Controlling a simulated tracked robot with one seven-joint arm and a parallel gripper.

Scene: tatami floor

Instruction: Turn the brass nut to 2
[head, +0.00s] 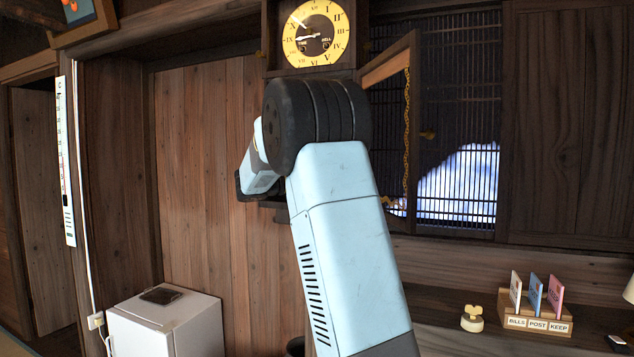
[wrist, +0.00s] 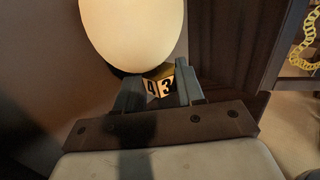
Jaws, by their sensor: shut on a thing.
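The brass nut (wrist: 161,86) shows in the wrist view, with black numerals 4 and 3 on its two visible faces. My gripper (wrist: 158,88) is shut on the nut, one dark finger on its left and one on its right. A large cream rounded disc (wrist: 132,35) hangs just above the nut. In the head view, the wall clock (head: 311,33) has a gold dial with black numerals. My arm hides the area below the clock, and the nut and fingertips are not visible there.
An open wooden door (head: 389,62) with a gold chain (head: 406,135) stands right of my arm. A white cabinet (head: 166,322) is low at left.

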